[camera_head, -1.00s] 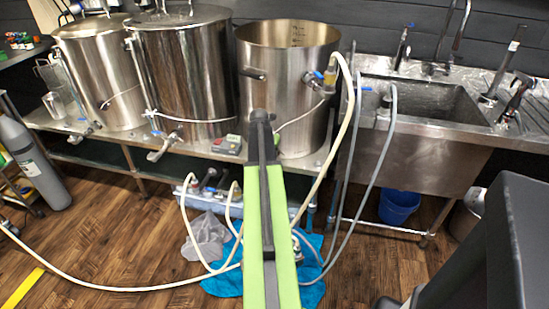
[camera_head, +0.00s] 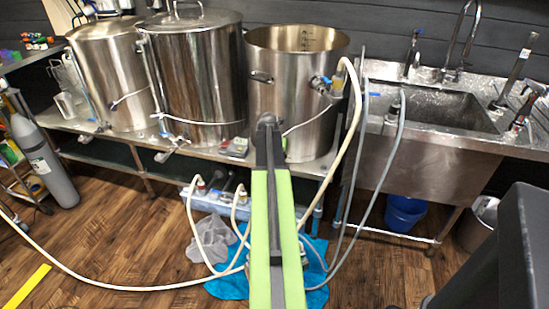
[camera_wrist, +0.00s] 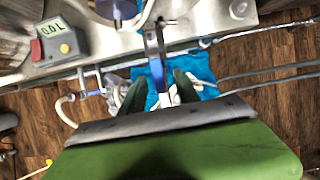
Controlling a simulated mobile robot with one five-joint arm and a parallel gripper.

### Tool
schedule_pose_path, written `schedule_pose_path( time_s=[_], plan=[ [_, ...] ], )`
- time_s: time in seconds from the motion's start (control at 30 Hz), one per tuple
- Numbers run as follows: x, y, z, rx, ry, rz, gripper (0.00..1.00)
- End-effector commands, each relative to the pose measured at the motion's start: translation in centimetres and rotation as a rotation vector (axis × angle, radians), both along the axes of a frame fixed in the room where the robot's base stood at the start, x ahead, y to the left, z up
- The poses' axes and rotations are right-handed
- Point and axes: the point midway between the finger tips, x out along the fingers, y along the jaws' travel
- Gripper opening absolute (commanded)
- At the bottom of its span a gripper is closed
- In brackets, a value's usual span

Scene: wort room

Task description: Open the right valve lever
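The right pot (camera_head: 296,65) is an open steel kettle on the bench. In the head view my arm reaches toward the right pot and hides the fingertips.
Two lidded pots (camera_head: 195,75) stand to the left. A small red-and-grey meter (camera_head: 235,147) sits on the bench edge; the wrist view shows its display (camera_wrist: 55,42). The sink (camera_head: 440,105) is at the right. Hoses and a blue cloth (camera_head: 232,285) lie on the floor below.

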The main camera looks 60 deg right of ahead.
Motion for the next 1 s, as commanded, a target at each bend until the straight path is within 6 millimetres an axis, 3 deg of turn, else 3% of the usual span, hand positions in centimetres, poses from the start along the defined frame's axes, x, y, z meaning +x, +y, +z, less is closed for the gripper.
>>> schedule_pose_path(
  time_s=[0.27, 0.8, 1.0],
  plan=[
    [-0.3, 1.0, 3.0, 0.001, -0.001, 0.000, 0.38],
    [-1.7, 5.6, 14.9, 0.000, 0.000, 0.001, 0.38],
    [-1.9, 6.4, 16.3, 0.000, 0.000, 0.001, 0.38]
  ],
)
